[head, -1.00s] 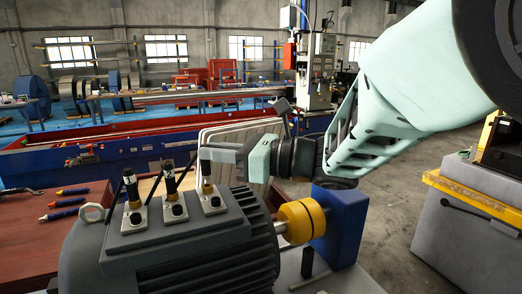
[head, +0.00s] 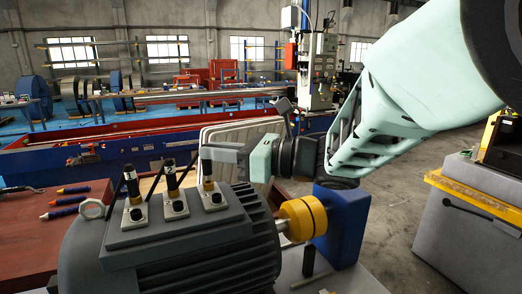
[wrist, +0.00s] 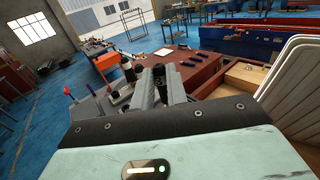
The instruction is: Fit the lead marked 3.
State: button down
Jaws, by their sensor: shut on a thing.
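A dark grey finned motor (head: 170,250) fills the lower left of the head view. Three terminal blocks stand on its top, each with an upright black-topped lead: a left lead (head: 131,181), a middle lead (head: 171,176) and a right lead (head: 207,170) with a brass lower part. My gripper (head: 212,153) reaches in from the right, its fingers shut on the upper part of the right lead. That lead stands over the right terminal block (head: 214,201); I cannot tell how deep it sits. The wrist view shows my gripper's fingers (wrist: 161,84) near the dark leads. The number marks are unreadable.
A yellow coupling (head: 302,219) and a blue block (head: 341,222) stand right of the motor. Pens and tools (head: 66,201) lie on the red-brown bench (head: 40,240) at left. A ribbed pale panel (head: 235,131) stands behind my gripper. A lifting eye (head: 92,209) sticks up from the motor.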

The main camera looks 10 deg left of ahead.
jog(key=shift+f+b, duration=0.85)
jog(key=shift+b, duration=0.25)
jog(key=c, duration=1.3)
grip_release()
jog(key=d+b, duration=0.1)
jog(key=d, duration=0.4)
jog(key=s+d+b, duration=0.1)
jog(key=d+b, duration=0.1)
jog(key=d, duration=0.4)
jog(key=d+b, duration=0.2)
jog(key=d, duration=0.4)
jog(key=shift+s+d, duration=0.15)
jog(key=shift+s, duration=0.25)
